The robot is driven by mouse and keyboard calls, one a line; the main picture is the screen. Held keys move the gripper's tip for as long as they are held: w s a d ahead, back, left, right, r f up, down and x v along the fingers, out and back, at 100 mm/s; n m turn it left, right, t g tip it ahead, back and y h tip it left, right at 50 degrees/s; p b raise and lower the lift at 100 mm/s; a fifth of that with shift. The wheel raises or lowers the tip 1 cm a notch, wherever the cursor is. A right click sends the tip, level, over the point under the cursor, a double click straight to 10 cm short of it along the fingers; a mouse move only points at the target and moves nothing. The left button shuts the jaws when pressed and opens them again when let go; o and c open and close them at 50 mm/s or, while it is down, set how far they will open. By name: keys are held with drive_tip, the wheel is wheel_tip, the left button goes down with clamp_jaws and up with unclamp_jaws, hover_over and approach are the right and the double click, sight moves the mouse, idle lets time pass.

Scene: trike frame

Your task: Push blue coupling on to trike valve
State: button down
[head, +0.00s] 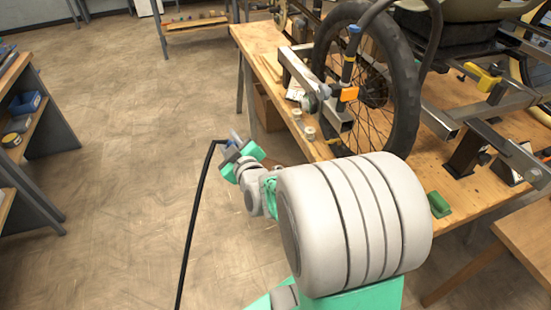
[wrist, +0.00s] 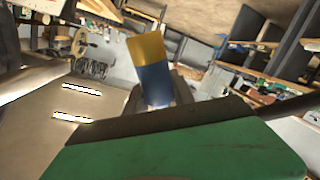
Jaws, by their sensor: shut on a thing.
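My gripper (head: 237,151) is left of the bench, over open floor, and is shut on the blue coupling (head: 230,143). A black hose or pump tube (head: 197,200) runs from the coupling down toward the floor. In the wrist view, the coupling (wrist: 155,85) shows blue with a yellow end, beyond a green part of my gripper. The trike wheel (head: 405,90) stands on the bench to the right, well apart from the gripper. I cannot make out the valve on its rim or spokes.
The wooden bench (head: 462,196) carries the trike frame (head: 485,107), with a green block (head: 439,205) near its front edge. Shelves with a blue bin (head: 26,103) stand at the left. The floor (head: 115,150) between is clear.

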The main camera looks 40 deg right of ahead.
drive_tip(key=s+d+f+n+g+b, duration=0.1)
drive_tip(key=d+f+n+b, duration=0.2)
drive_tip(key=d, duration=0.4)
drive_tip(key=s+d+f+n+h+b, duration=0.1)
drive_tip(key=s+d+f+n+b, duration=0.1)
drive_tip(key=d+f+n+b, duration=0.2)
drive_tip(key=d+f+n, duration=0.1)
drive_tip(key=d+n, duration=0.2)
drive_tip(key=shift+s+d+f+g+h+b, duration=0.2)
drive_tip(key=shift+s+d+g+h+b, duration=0.1)
drive_tip(key=shift+d+g, duration=0.1)
drive_tip(key=shift+f+b, duration=0.1)
drive_tip(key=shift+b, duration=0.2)
drive_tip(key=d+b, duration=0.1)
drive_tip(key=s+d+b, duration=0.1)
drive_tip(key=d+b, duration=0.1)
drive_tip(key=s+d+b, duration=0.1)
drive_tip(key=d+b, duration=0.1)
drive_tip(key=shift+d, duration=0.2)
drive_tip(key=shift+b, duration=2.25)
